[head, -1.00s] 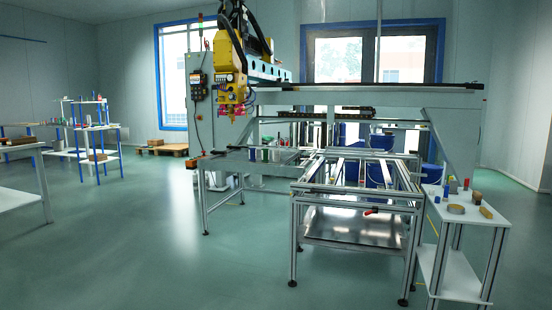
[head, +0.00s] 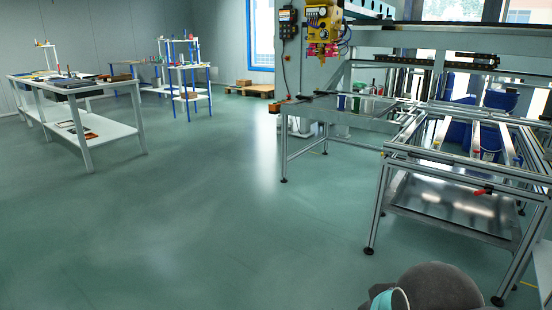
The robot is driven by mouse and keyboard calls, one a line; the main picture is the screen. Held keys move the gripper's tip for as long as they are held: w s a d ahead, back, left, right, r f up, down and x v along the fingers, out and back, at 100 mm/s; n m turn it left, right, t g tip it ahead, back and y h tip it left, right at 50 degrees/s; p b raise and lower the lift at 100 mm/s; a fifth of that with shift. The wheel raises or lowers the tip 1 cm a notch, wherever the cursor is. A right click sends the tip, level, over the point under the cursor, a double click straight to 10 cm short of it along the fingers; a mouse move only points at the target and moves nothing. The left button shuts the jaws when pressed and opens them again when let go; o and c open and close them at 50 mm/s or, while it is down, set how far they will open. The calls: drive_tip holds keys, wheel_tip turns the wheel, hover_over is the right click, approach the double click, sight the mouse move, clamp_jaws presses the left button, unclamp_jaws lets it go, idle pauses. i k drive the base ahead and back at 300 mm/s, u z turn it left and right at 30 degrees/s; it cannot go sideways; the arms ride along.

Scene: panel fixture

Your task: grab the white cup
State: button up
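The items on the far tables and shelves are too small to tell apart. My gripper is not in view. A dark grey rounded part with a teal and white rim, likely my own arm, shows at the bottom right edge.
The aluminium frame fixture (head: 437,161) stands at the right under a gantry with a yellow machine head (head: 322,22). White tables (head: 108,131) with flat items stand at the left. A blue-legged shelf (head: 190,67) and a pallet (head: 249,90) are farther back. The green floor (head: 230,215) between is clear.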

sight(369, 104)
drive_tip(key=u, duration=0.4)
drive_tip(key=i, duration=2.15)
drive_tip(key=z, duration=0.45)
drive_tip(key=i, duration=1.15)
drive_tip(key=z, duration=0.85)
